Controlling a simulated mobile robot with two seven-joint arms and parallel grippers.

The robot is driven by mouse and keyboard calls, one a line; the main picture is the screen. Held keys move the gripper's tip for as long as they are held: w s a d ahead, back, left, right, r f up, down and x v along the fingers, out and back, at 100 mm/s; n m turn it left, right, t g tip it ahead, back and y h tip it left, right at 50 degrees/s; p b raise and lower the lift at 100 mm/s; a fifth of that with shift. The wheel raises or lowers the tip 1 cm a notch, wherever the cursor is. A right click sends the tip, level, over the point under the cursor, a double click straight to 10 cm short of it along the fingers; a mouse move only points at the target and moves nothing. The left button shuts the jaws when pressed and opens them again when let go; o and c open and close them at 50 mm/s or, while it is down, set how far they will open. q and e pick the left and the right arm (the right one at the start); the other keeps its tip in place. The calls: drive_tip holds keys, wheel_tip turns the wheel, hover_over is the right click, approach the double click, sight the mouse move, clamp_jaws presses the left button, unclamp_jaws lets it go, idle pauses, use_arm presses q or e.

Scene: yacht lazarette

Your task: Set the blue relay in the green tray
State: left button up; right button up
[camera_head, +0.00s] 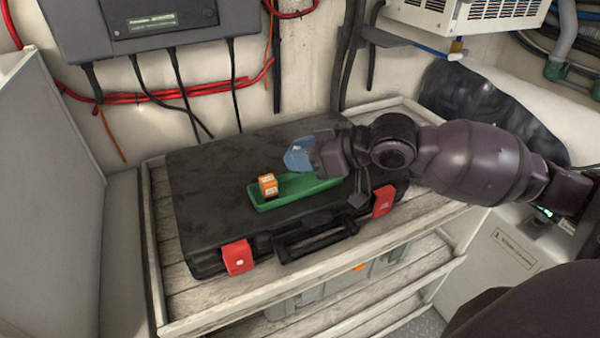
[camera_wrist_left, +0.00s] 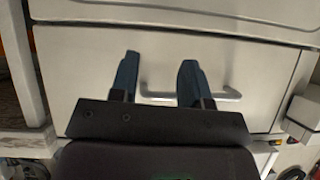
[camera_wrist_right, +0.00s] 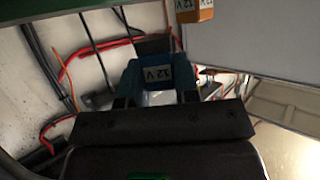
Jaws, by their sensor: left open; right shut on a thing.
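My right gripper (camera_head: 300,156) is shut on the blue relay, held above the green tray (camera_head: 305,191). In the right wrist view the blue relay (camera_wrist_right: 158,73), with a white "12 V" label, sits between the fingertips; in the head view it is hard to tell from the bluish fingers. The tray is a long, narrow one lying on a black case; my right gripper and forearm hide part of its right end. An edge of it shows at the top left of the right wrist view. My left gripper (camera_wrist_left: 157,78) is open and empty, away from the tray.
An orange relay (camera_head: 267,185) stands at the tray's left end. The black case (camera_head: 215,165) with red latches lies on a wooden shelf (camera_head: 190,300). Cables and a grey box (camera_head: 150,25) are on the wall behind. My left gripper faces a pale panel with a handle (camera_wrist_left: 230,94).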

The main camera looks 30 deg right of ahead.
sight(301, 188)
wheel_tip(301, 188, down, 4)
drive_tip(key=shift+f+b, duration=0.2)
drive_tip(key=shift+b, duration=0.15)
drive_tip(key=shift+f, duration=0.1)
drive_tip(key=o, duration=0.6)
drive_tip(key=shift+f, duration=0.1)
drive_tip(key=shift+o, duration=0.2)
